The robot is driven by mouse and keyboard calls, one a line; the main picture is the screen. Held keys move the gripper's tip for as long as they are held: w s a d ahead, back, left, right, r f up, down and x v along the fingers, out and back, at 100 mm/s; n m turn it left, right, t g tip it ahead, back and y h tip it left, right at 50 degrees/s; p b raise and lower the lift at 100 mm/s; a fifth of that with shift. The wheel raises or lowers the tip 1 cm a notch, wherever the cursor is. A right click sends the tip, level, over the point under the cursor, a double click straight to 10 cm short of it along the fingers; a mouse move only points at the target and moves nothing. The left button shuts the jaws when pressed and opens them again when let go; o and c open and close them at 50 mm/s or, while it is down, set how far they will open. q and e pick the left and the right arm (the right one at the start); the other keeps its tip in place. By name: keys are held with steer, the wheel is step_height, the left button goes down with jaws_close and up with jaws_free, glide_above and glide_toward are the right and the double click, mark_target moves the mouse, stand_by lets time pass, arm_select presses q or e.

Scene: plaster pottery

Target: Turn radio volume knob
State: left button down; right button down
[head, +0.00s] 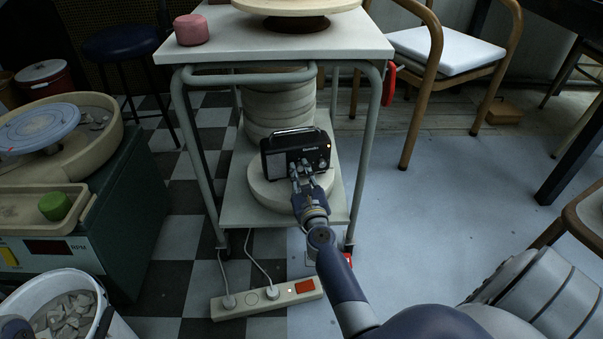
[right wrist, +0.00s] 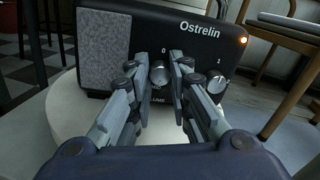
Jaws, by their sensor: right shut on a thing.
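A black radio (head: 295,154) with a grey speaker grille stands upright on a round plaster slab on the cart's lower shelf. In the right wrist view its front reads Ostrelin, and a small orange light glows at its top right. The volume knob (right wrist: 159,72) is a small metal knob left of a second, similar knob (right wrist: 217,83). My right gripper (head: 301,170) is at the radio's front. Its two fingers, also in the right wrist view (right wrist: 160,62), are shut on the volume knob, one on each side. My left gripper is not in view.
The round plaster slab (head: 262,193) lies under the radio, with stacked round slabs (head: 277,100) behind. The cart's legs and upper top (head: 280,48) frame the shelf. A power strip (head: 267,299) lies on the floor in front.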

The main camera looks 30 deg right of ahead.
stand_by(0.5)
steer(key=c, duration=1.4)
jaws_free()
steer(key=shift+c, duration=0.2)
steer(key=v, duration=1.2)
